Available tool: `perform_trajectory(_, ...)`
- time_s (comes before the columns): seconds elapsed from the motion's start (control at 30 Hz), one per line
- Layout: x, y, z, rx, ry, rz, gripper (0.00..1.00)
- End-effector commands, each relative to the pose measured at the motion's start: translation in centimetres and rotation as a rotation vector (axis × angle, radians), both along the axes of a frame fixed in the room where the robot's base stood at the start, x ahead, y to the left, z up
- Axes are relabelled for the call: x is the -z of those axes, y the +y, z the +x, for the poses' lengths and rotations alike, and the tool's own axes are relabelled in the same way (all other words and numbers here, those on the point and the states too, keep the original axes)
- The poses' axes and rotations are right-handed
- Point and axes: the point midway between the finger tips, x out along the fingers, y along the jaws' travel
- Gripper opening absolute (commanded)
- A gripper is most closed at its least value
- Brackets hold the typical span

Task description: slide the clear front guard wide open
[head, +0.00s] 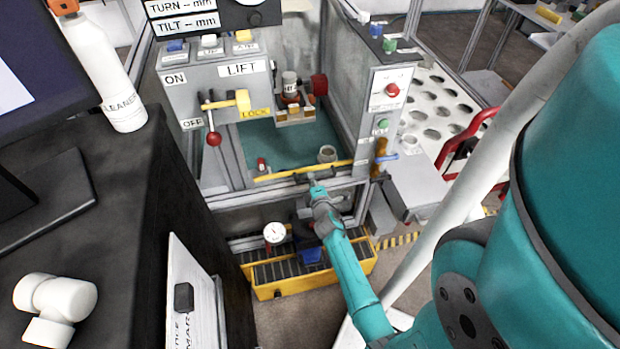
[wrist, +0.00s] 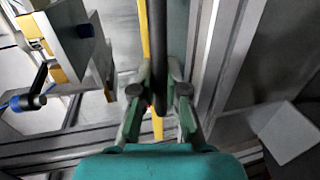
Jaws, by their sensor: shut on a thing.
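The front guard shows mainly as a yellow edge strip (head: 268,178) low across the front of the machine's opening. Its clear pane is hard to make out. A dark handle bar (wrist: 161,30) runs beside the yellow strip (wrist: 144,25) in the wrist view. My gripper (head: 313,178) reaches the guard's lower edge from the front. In the wrist view my gripper (wrist: 160,75) has one finger on each side of the bar and is shut on it.
A lever with a red knob (head: 213,139) is at the left of the opening. A control post with a red button (head: 392,90) stands at the right. A yellow-edged tray (head: 282,289) sits below. A grey box (head: 425,185) juts out at right.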

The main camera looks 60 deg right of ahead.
Motion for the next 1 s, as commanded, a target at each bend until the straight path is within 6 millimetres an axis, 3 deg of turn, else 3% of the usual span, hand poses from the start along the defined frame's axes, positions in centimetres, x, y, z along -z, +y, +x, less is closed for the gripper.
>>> perform_trajectory(0.23,0.0,0.0,0.0,0.000,0.000,0.000,0.00)
perform_trajectory(0.3,0.0,0.0,0.0,0.000,0.000,0.000,0.25)
perform_trajectory(0.37,0.0,0.0,0.0,0.000,0.000,0.000,0.39)
perform_trajectory(0.77,-0.1,0.3,-0.3,0.000,-0.001,-0.001,0.39)
perform_trajectory(1.0,-0.7,2.8,-2.4,0.000,0.001,0.002,0.39)
